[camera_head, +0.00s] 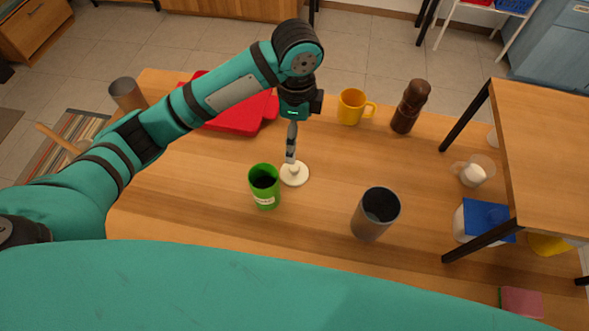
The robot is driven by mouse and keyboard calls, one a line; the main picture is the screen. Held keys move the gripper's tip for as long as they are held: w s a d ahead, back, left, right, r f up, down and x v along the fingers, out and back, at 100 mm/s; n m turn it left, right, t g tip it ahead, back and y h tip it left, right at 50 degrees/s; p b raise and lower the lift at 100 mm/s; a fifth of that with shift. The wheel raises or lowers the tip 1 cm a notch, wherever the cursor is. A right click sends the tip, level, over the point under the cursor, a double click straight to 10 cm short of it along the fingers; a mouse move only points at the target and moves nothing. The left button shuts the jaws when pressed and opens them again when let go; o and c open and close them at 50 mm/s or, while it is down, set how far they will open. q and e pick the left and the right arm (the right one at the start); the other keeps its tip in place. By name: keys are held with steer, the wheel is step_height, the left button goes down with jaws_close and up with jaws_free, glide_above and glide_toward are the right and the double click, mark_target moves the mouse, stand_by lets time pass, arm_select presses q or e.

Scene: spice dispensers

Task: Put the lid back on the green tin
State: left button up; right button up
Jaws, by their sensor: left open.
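The green tin (265,193) stands upright on the wooden table, with its top open and a dark inside. A pale label shows on its front. A round white lid (295,178) lies flat on the table just right of the tin. My left gripper (291,157) points down directly over the lid, with its fingertips at the lid's middle. Its jaws are open; I cannot tell whether they touch the lid, whose middle is partly hidden by the fingers. My right gripper is not in view.
A grey open tin (367,225) stands to the right. A yellow mug (351,108) and brown mill (409,108) stand behind. A red item (238,117) lies partly under my left arm. A brownish cup (128,95) is at the far left. The table (190,210) is clear left of the green tin.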

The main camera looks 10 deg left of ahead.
arm_select(q)
glide_above(294, 167)
step_height(294, 167, down, 5)
steer(key=f, duration=0.2)
steer(key=f+p, duration=0.1)
steer(key=f, duration=0.3)
steer(key=shift+s+d, duration=0.2)
steer(key=shift+d, duration=0.1)
steer(key=shift+f, duration=0.4)
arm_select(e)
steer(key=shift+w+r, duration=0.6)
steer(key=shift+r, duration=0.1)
arm_select(q)
steer(key=f, duration=0.1)
steer(key=f+p, duration=0.1)
steer(key=f, duration=0.2)
steer(key=shift+w+a, duration=0.2)
steer(key=shift+a, duration=0.1)
steer(key=shift+f, duration=0.6)
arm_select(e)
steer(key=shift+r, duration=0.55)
arm_select(q)
steer(key=shift+c, duration=0.4)
